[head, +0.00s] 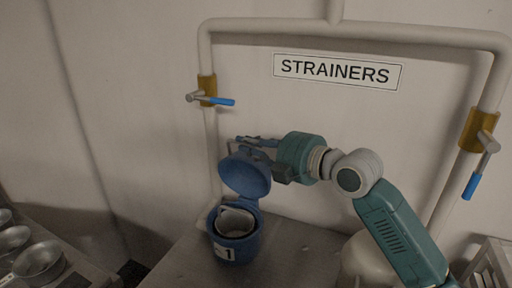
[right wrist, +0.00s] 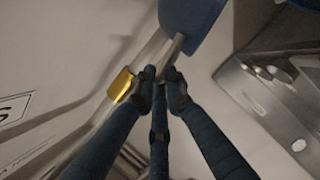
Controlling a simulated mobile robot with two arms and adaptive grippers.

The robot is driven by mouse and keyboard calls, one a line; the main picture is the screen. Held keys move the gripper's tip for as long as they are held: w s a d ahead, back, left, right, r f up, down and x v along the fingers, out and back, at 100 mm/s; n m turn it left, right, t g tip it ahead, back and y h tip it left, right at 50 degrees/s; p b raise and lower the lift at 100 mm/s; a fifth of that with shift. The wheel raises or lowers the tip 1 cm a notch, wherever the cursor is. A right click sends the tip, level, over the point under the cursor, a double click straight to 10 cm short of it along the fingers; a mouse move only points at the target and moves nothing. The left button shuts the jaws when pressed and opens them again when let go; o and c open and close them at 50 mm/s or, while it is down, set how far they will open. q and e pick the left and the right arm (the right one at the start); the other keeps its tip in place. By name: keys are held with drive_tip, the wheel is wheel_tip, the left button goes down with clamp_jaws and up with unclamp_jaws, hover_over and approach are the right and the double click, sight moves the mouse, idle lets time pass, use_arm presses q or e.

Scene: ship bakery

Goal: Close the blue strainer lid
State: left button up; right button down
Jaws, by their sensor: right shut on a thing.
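The blue strainer (head: 222,246) stands on the counter, marked with a 1, with a pale basket (head: 236,222) inside. Its blue lid (head: 243,176) is open, raised steeply above the body. My right gripper (head: 240,143) is at the top of the lid. In the right wrist view the fingertips (right wrist: 163,76) are shut on a thin grey bar (right wrist: 174,48) that runs to the blue lid (right wrist: 190,14). The far fingertip contact is small in the head view. My left gripper is not in view.
Pale pipes with a left valve (head: 207,90) and a right valve (head: 478,130) frame the STRAINERS sign (head: 338,71) on the wall. A pale rounded object (head: 362,262) stands right of the strainer, partly behind my arm. Metal pans (head: 38,262) are at lower left.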

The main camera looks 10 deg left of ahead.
drive_tip(key=shift+s+a+f+n+t+y+b, duration=0.2)
drive_tip(key=shift+s+f+n+b, duration=0.25)
drive_tip(key=shift+s, duration=0.35)
drive_tip(key=shift+s+a+f+n+t+b, duration=0.1)
drive_tip(key=shift+s+a+f+n+b, duration=0.1)
drive_tip(key=shift+s+a+n+b, duration=0.45)
drive_tip(key=shift+s+d+f+n+t+y+b, duration=0.1)
drive_tip(key=shift+s+f+b, duration=0.25)
drive_tip(key=shift+s, duration=0.6)
drive_tip(key=c, duration=1.9)
unclamp_jaws()
